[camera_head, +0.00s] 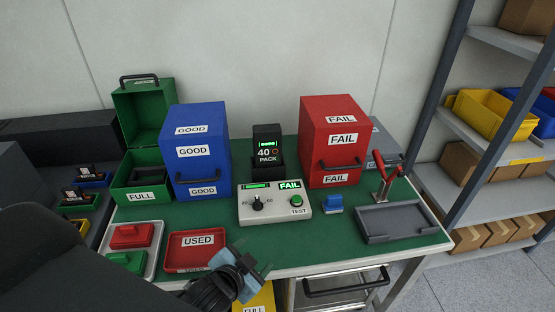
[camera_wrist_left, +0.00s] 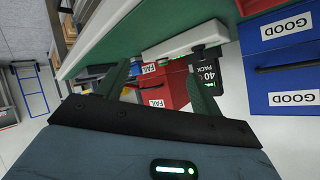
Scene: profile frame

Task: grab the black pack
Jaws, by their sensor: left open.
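The black pack (camera_head: 267,153) stands upright on the green table top, behind the white test box (camera_head: 274,206) and between the blue and red cabinets. It has a lit green strip and the label "40 PACK". It also shows in the left wrist view (camera_wrist_left: 207,72), partly hidden behind a finger. My left gripper (camera_head: 256,263) is open and empty over the table's front edge, beside the red USED tray and well in front of the pack. In the left wrist view its two fingers (camera_wrist_left: 157,84) are spread apart. My right gripper is not in view.
The blue GOOD cabinet (camera_head: 199,150) and red FAIL cabinet (camera_head: 333,140) flank the pack. The red USED tray (camera_head: 196,251) lies at the front.

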